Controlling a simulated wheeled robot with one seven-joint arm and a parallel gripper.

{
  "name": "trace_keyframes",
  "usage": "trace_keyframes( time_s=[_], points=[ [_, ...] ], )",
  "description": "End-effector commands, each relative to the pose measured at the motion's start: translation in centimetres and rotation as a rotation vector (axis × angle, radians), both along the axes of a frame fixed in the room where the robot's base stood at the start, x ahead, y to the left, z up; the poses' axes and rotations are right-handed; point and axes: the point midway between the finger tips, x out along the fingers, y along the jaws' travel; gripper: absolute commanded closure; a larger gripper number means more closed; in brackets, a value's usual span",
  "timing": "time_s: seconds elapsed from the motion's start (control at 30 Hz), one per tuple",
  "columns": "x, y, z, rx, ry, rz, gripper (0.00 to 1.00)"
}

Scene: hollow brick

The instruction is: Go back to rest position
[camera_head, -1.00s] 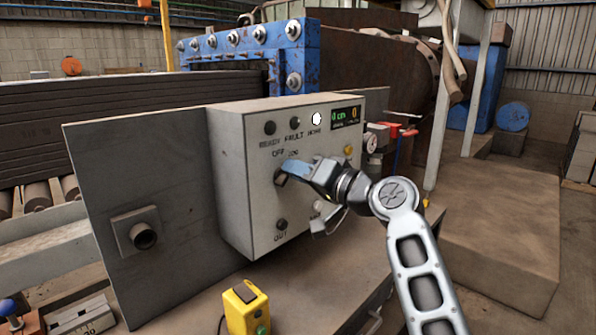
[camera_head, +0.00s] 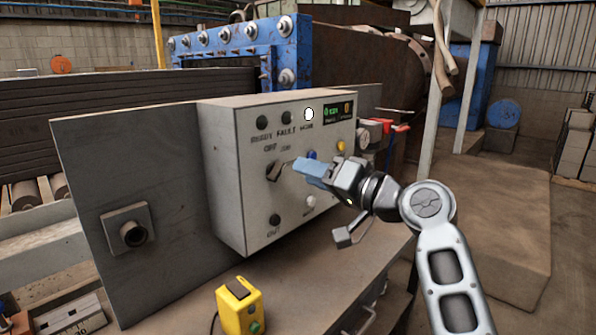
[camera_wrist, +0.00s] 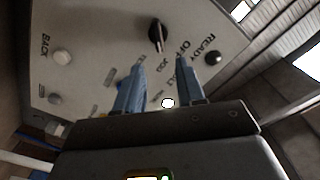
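My gripper (camera_head: 303,167) is in front of the grey control box (camera_head: 232,195), its blue fingers pointing left. In the wrist view my gripper (camera_wrist: 160,78) shows two blue fingers apart with nothing between them. The dark rotary knob (camera_head: 272,172) is beside the fingertips in the head view, under the OFF label. The knob also shows in the wrist view (camera_wrist: 158,35), beyond the fingertips and clear of them. A blue button (camera_head: 311,155) is partly hidden behind my gripper.
A white lamp (camera_head: 309,114) is lit beside a small display (camera_head: 338,111). A yellow box with a green button (camera_head: 240,308) stands on the bench at the front. A metal plate with a short pipe (camera_head: 132,232) is left of the control box.

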Motion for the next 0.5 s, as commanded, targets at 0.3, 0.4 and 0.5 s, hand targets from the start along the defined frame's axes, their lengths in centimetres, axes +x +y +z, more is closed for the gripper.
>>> trace_keyframes(
  time_s=[0.3, 0.4, 0.5],
  points=[
    [-1.3, -1.6, 0.0, 0.001, 0.0, -0.001, 0.62],
    [-1.3, -1.6, 0.0, 0.0, 0.0, 0.0, 0.62],
    [-1.3, -1.6, 0.0, 0.001, 0.0, -0.001, 0.62]
  ],
)
